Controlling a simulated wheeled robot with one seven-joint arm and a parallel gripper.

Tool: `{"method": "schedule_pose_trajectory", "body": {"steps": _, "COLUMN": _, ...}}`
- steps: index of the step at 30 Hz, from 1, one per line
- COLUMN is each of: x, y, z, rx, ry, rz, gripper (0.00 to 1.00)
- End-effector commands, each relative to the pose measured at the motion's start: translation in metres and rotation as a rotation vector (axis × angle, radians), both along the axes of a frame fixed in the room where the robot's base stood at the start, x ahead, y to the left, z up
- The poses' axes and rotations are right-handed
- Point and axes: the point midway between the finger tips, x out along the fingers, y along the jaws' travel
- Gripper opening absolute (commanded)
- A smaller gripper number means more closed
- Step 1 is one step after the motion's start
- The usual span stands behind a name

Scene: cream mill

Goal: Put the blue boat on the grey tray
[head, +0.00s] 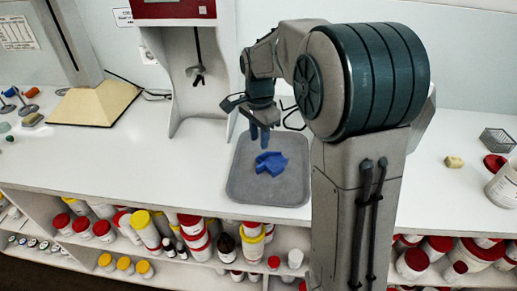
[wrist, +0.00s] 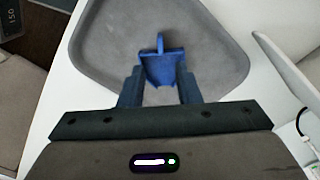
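The blue boat (head: 271,163) rests on the grey tray (head: 284,192), near the tray's middle, in the head view. My gripper (head: 260,142) hangs just above and behind the boat, fingers pointing down, with a small gap between fingertips and boat. In the wrist view the boat (wrist: 161,68) shows beyond my gripper (wrist: 160,92), whose two blue fingers stand apart on either side of its near end. The fingers are open and do not appear to grip it. The grey tray (wrist: 215,60) lies under the boat there.
A grey stand (head: 187,75) with a hanging hook is behind the tray. A cream pyramid-shaped base (head: 95,104) is at left. A yellow block (head: 454,162), a wire basket (head: 497,141) and a white jar (head: 503,186) are at right. Shelves of jars lie below the bench.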

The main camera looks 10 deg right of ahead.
Motion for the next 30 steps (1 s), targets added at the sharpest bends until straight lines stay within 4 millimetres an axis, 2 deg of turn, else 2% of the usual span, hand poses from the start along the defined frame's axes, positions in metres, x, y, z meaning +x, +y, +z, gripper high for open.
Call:
{"method": "schedule_pose_trajectory", "body": {"steps": 5, "x": -0.006, "y": -0.001, "z": 0.014, "rx": 0.001, "ry": -0.008, "rz": 0.028, "gripper": 0.30}}
{"method": "schedule_pose_trajectory", "body": {"steps": 8, "x": -0.024, "y": -0.004, "z": 0.023, "rx": 0.000, "ry": -0.029, "rz": 0.108, "gripper": 0.30}}
{"method": "schedule_pose_trajectory", "body": {"steps": 15, "x": -0.101, "y": -0.017, "z": 0.040, "rx": -0.024, "ry": -0.116, "rz": 0.464, "gripper": 0.30}}
{"method": "schedule_pose_trajectory", "body": {"steps": 21, "x": -0.167, "y": -0.024, "z": 0.036, "rx": -0.071, "ry": -0.182, "rz": 0.776, "gripper": 0.30}}
{"method": "schedule_pose_trajectory", "body": {"steps": 27, "x": -0.212, "y": -0.028, "z": 0.023, "rx": -0.121, "ry": -0.222, "rz": 1.006, "gripper": 0.30}}
{"method": "schedule_pose_trajectory", "body": {"steps": 30, "x": -0.223, "y": -0.028, "z": 0.019, "rx": -0.136, "ry": -0.232, "rz": 1.067, "gripper": 0.30}}
